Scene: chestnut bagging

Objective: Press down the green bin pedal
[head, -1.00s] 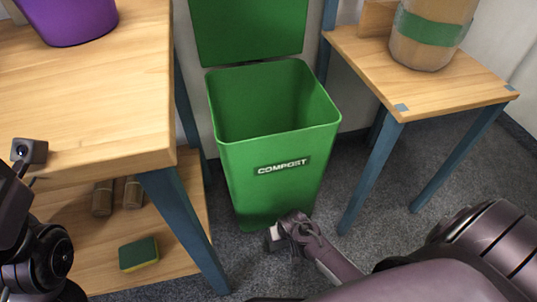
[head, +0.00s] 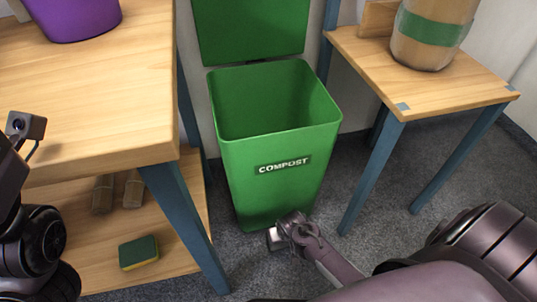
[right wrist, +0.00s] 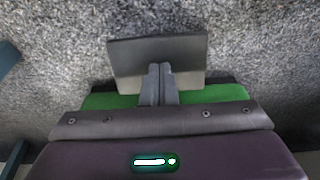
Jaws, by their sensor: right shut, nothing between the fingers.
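The green compost bin (head: 270,155) stands on the floor with its lid (head: 250,30) raised and its inside looking empty. Its grey metal pedal (head: 273,240) shows at the foot of the bin. In the right wrist view the pedal (right wrist: 192,55) is a flat grey plate, with a strip of the green bin (right wrist: 105,100) behind the gripper. My right gripper (right wrist: 160,70) is shut and empty, its fingertips over the middle of the pedal and seemingly touching it. In the head view it is low at the bin's front (head: 284,236). My left gripper is out of view; only part of my left arm shows.
A wooden table (head: 100,90) with blue legs stands left, with a purple container (head: 75,20) on it. Its lower shelf holds a sponge (head: 139,252) and two brownish rolls. A smaller table (head: 400,85) stands right, bearing a jar-like bag with a green band (head: 432,28).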

